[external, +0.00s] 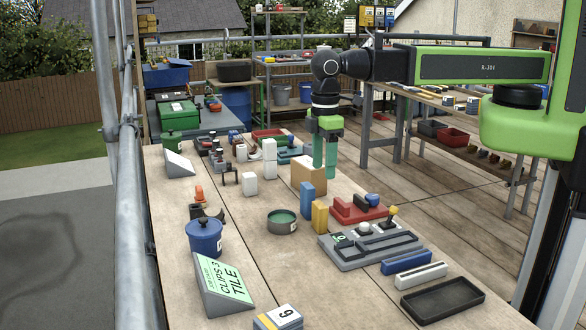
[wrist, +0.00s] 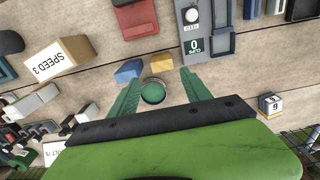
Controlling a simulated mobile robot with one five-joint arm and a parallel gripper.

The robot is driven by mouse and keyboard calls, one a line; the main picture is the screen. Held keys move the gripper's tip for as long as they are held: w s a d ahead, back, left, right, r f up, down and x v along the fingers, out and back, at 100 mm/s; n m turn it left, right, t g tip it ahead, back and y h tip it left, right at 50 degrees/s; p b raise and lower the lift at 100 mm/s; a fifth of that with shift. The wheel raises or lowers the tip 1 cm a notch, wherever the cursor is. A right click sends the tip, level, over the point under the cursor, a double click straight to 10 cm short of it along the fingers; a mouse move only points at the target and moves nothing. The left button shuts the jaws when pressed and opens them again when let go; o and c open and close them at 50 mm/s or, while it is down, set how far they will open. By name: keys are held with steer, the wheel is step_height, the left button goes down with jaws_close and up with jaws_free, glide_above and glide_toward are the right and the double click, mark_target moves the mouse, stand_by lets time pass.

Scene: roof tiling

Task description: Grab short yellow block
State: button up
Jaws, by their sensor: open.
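The short yellow block (external: 319,217) stands upright on the wooden bench, next to a taller blue block (external: 307,198). The fingers are clear of both blocks.
A round green-topped tin (external: 282,221) stands left of the blocks. A cardboard box (external: 309,176) is behind them, a red tray (external: 358,211) to the right, and a grey board (external: 370,246) in front right. Bare bench lies in front of the tin.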

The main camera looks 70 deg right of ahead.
mark_target(322, 203)
step_height(322, 203, down, 10)
steer(key=b, duration=0.8)
steer(key=shift+r, duration=0.25)
step_height(322, 203, down, 5)
steer(key=b, duration=0.5)
steer(key=shift+s+a, duration=0.1)
steer(key=shift+s, duration=0.05)
steer(key=c, duration=1.1)
step_height(322, 203, up, 10)
steer(key=p, duration=1)
